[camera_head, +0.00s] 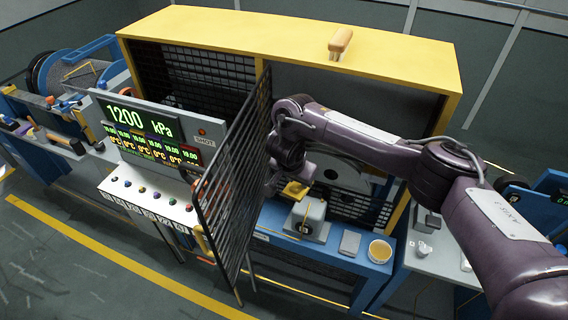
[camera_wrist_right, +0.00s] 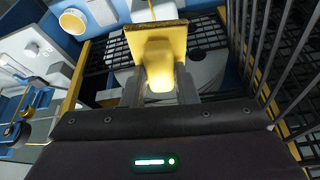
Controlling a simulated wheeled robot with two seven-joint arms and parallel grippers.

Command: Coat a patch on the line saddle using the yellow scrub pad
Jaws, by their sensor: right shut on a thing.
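My right gripper (camera_head: 292,178) is shut on the yellow scrub pad (camera_head: 296,190), just above and behind a grey block with a rounded top (camera_head: 309,214), which looks like the line saddle. In the right wrist view the fingers (camera_wrist_right: 160,90) grip the pad's yellow handle (camera_wrist_right: 159,62), and its flat brown-edged head (camera_wrist_right: 156,38) points away from the gripper. The pad partly hides the pale block (camera_wrist_right: 152,9) beyond it, and I cannot tell whether they touch. My left gripper is not in view.
A bowl of yellowish stuff (camera_head: 380,251) and a small grey block (camera_head: 349,242) stand on the blue bench right of the saddle. A black mesh gate (camera_head: 232,180) stands close left of my right gripper.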

